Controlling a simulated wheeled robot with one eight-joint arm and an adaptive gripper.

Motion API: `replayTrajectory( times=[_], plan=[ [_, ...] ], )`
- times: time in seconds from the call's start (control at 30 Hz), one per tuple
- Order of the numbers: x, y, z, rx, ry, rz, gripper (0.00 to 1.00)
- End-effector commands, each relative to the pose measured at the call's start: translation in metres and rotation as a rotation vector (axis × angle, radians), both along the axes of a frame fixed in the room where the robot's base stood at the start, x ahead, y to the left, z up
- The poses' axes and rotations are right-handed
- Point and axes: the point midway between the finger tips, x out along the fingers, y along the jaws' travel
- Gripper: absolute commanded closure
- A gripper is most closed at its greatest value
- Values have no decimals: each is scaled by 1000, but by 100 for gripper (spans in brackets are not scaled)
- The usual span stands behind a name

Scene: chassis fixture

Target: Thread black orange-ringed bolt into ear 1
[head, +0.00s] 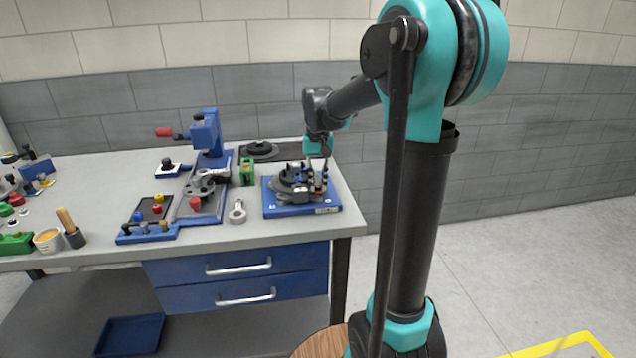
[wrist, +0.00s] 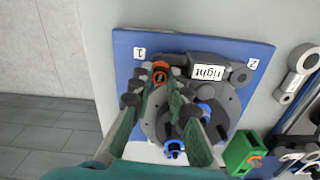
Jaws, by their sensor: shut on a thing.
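The chassis, a dark grey round part with a "right" label, sits on the blue fixture plate (head: 275,211), which also shows in the wrist view (wrist: 125,42). My gripper (wrist: 160,76) is shut on the black orange-ringed bolt (wrist: 160,68), whose orange ring shows between the fingertips. The bolt is over the ear beside label 1 (wrist: 139,53). The fingers hide much of the ear, so I cannot tell how deep the bolt sits. In the head view my gripper (head: 320,163) reaches down at the fixture's back right; the bolt is too small to make out there.
Two blue-ringed parts (wrist: 173,149) are near the chassis's lower side. Label 2 (wrist: 252,64) marks the other end. A blue vise-like tool (head: 206,133) stands farther left.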

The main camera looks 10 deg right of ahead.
Motion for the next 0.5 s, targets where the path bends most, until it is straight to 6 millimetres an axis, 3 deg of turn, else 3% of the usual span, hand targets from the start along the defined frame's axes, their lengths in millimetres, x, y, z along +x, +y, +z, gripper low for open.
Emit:
replayTrajectory(
  times=[0.1, 0.13, 0.3, 0.5],
  plan=[
    [-2, 0, -1, 0, 4, 2, 100],
    [-2, 0, -1, 0, 4, 2, 81],
    [-2, 0, -1, 0, 3, 3, 60],
    [-1, 0, -1, 0, 2, 4, 60]
  ],
)
